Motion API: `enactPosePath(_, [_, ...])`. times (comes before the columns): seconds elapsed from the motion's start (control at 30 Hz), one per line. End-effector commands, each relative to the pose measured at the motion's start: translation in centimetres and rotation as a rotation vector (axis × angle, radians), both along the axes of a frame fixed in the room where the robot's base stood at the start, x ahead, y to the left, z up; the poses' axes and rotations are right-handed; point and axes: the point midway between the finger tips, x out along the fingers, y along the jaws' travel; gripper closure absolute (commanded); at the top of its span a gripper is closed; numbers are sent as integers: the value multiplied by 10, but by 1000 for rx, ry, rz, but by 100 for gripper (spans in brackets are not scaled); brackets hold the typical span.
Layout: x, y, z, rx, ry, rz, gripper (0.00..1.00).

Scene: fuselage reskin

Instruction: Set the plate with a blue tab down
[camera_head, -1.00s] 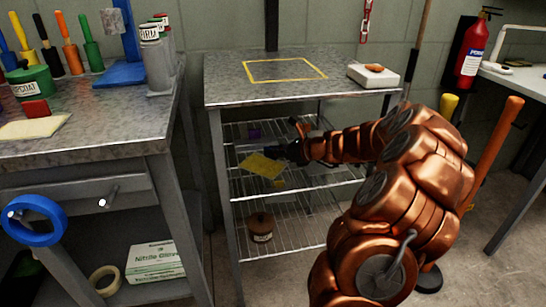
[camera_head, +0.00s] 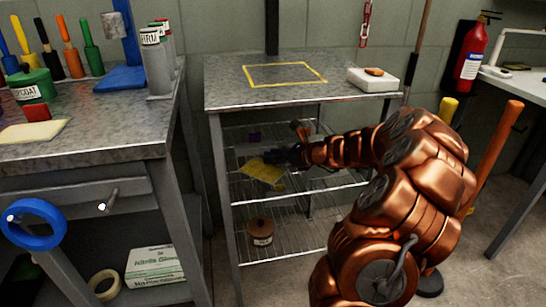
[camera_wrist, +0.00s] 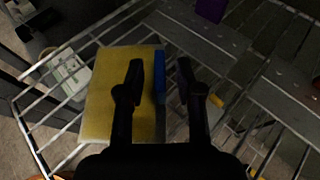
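The yellow plate (camera_head: 260,171) is at the upper wire shelf of the metal rack, and it appears to lie on the wires. In the wrist view the plate (camera_wrist: 105,95) is left of centre, with its blue tab (camera_wrist: 159,80) along its right edge. My gripper (camera_wrist: 162,70) has its two fingers apart, one on each side of the tab, with a visible gap on both sides. In the head view my gripper (camera_head: 290,155) is just right of the plate, and its fingers are too dark to make out.
A grey plate with a purple tab (camera_wrist: 210,9) and another grey plate with a yellow tab (camera_wrist: 215,101) share the shelf. A brown pot (camera_head: 260,232) stands on the lower shelf. The rack's top (camera_head: 225,92) bears an empty yellow outline and a white block (camera_head: 373,80).

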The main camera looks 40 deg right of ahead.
Motion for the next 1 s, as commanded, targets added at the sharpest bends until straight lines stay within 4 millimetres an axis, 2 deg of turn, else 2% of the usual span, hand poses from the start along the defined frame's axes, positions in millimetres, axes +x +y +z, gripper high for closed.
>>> enactPosePath(0.6, [-83, -36, 39, -1, 0, -5, 64])
enactPosePath(0.8, [-97, -40, 45, 1, -1, -1, 64])
enactPosePath(1.0, [-100, -41, 46, 0, -1, 0, 64])
